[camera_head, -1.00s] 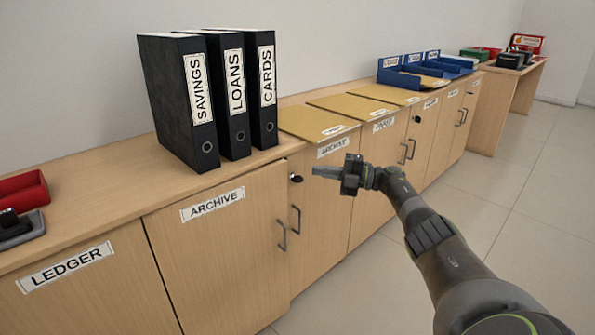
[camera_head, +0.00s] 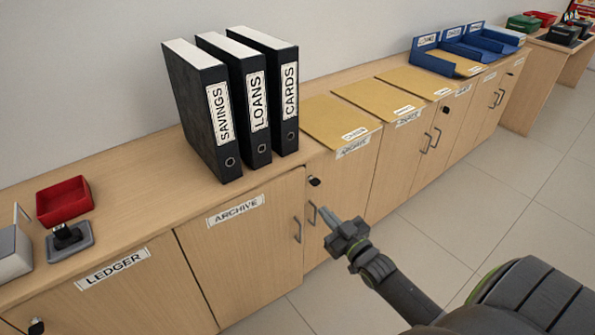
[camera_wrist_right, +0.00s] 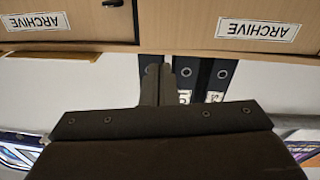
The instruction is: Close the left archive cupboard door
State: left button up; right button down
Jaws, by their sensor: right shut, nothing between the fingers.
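The left archive cupboard door (camera_head: 245,250) is a pale wood panel with an ARCHIVE label and a grey bar handle (camera_head: 297,230) near its right edge. It looks flush or nearly flush with the cabinet front; I cannot tell whether a small gap remains. The right archive door (camera_head: 342,190) beside it has a dark lock. My right gripper (camera_head: 325,214) is shut and empty, in front of the right door, close to the two handles; contact is unclear. In the right wrist view the left door (camera_wrist_right: 190,12) appears upside down beyond the gripper (camera_wrist_right: 157,72). My left gripper is out of view.
Black binders (camera_head: 205,115) stand on the counter above the door. Yellow folders (camera_head: 340,122) and blue trays (camera_head: 445,62) lie farther right. A red tray (camera_head: 63,200) and a stamp (camera_head: 68,236) are at the left. The tiled floor (camera_head: 480,215) is clear.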

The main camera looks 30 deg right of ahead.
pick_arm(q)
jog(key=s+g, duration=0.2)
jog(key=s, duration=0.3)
pick_arm(e)
jog(key=s+m, duration=0.1)
jog(key=s, duration=0.1)
send_near(293, 182)
jog(key=shift+g, duration=0.4)
jog(key=w+b, duration=0.1)
jog(key=w, duration=0.1)
jog(key=w+b, duration=0.2)
jog(key=w, duration=0.1)
jog(key=shift+w+a+r+b, duration=0.2)
jog(key=shift+w+r+b, duration=0.05)
jog(key=shift+w+b, duration=0.15)
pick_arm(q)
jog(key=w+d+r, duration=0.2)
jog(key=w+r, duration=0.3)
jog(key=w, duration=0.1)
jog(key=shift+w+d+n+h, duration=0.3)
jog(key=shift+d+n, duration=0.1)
pick_arm(e)
jog(key=shift+w+r, duration=0.1)
jog(key=shift+w, duration=0.4)
pick_arm(q)
jog(key=shift+b, duration=0.3)
pick_arm(e)
jog(key=shift+w, duration=0.1)
